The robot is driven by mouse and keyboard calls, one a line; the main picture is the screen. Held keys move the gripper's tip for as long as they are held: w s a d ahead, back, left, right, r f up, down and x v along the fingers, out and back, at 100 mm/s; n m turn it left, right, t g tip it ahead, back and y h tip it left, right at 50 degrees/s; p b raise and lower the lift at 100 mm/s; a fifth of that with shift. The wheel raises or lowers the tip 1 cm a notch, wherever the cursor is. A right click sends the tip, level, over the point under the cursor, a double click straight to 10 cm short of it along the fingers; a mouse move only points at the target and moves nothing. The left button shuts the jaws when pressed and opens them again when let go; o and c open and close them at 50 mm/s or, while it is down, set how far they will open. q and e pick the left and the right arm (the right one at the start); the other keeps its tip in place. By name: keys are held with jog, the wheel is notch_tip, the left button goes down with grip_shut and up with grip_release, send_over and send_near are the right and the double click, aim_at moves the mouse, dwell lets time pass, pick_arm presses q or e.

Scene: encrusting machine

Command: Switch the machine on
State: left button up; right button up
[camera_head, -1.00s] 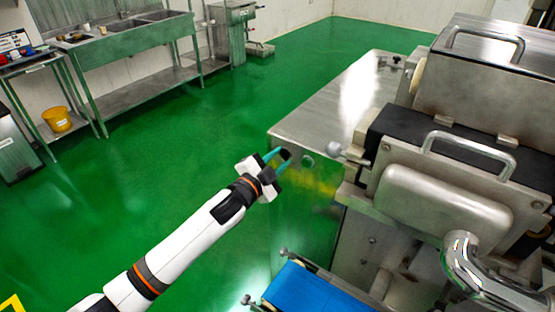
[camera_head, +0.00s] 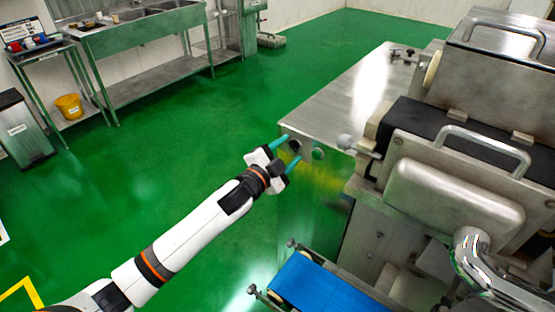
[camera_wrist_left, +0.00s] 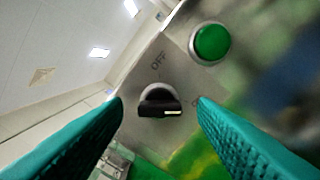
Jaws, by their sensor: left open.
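The machine (camera_head: 340,100) stands at the right in the head view. A black rotary knob (camera_wrist_left: 160,103) is on its metal panel, with a white mark at its right end in the left wrist view. The word OFF is printed above the knob, and another label to its right is partly hidden by a finger. A green round button (camera_wrist_left: 210,42) sits up and right of the knob; it also shows in the head view (camera_head: 319,153). My left gripper (camera_head: 292,150) is open, its teal fingers on either side of the knob and apart from it in the wrist view. My right gripper is out of view.
A blue conveyor belt (camera_head: 318,288) juts out below the panel, right of my left arm. A sink bench (camera_head: 140,32), a small table (camera_head: 40,52) and a yellow bucket (camera_head: 69,106) stand far off at the left. Green floor between is clear.

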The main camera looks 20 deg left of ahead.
pick_arm(q)
jog(key=b+v, duration=0.2)
jog(key=v, duration=0.9)
jog(key=shift+s, duration=0.3)
jog(key=shift+a+f, duration=0.1)
jog(key=shift+f, duration=0.05)
